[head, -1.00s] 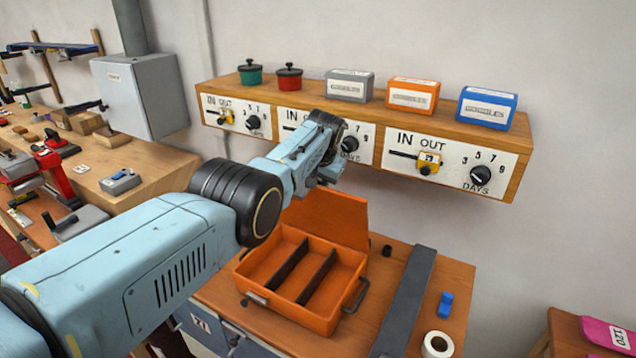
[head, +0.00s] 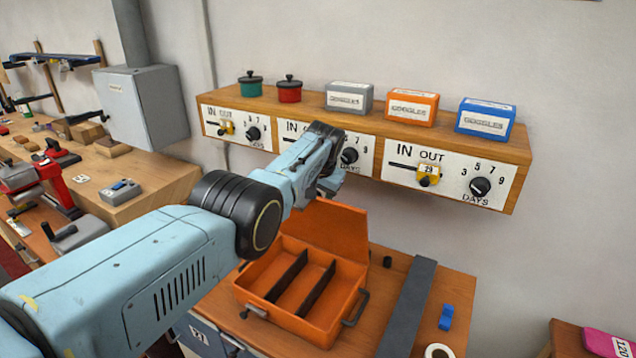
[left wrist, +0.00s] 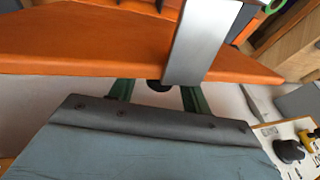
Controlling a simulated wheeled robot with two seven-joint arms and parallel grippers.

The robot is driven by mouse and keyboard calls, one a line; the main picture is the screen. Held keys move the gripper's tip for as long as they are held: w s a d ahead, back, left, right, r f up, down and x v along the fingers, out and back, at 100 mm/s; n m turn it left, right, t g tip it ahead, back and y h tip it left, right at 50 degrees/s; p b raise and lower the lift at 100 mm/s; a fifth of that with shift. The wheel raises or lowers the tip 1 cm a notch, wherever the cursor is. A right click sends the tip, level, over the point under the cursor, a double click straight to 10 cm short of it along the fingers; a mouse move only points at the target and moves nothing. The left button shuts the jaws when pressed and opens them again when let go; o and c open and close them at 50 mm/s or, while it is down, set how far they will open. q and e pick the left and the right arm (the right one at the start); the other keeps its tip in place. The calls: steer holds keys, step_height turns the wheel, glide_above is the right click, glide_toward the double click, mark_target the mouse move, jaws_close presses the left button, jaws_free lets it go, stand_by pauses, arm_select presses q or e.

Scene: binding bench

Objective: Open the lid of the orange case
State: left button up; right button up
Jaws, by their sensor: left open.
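The orange case (head: 262,262) stands on the small wooden table, with two dark dividers inside. Its lid (head: 335,228) is open and stands up at the back of the case, leaning. My left gripper (head: 332,183) is just above and behind the lid's upper edge; the arm partly hides it, and I cannot tell from this view whether it touches. In the left wrist view a broad orange panel (left wrist: 80,35), seemingly the lid, lies close beyond the gripper (left wrist: 158,92). The jaws are open, and a grey flat strip crosses the panel. My right gripper is not in view.
A wall shelf (head: 360,120) with dials, sliders, boxes and two small pots runs just behind my left gripper. A dark long bar (head: 408,300), a blue block (head: 446,317) and a white roll (head: 438,351) lie right of the case. A workbench (head: 150,180) stands left.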

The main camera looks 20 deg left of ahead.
arm_select(q)
steer(key=shift+p+v, duration=1.45)
steer(key=shift+v, duration=0.15)
steer(key=b+v, duration=0.1)
steer(key=v, duration=0.9)
steer(key=shift+s+f, duration=0.1)
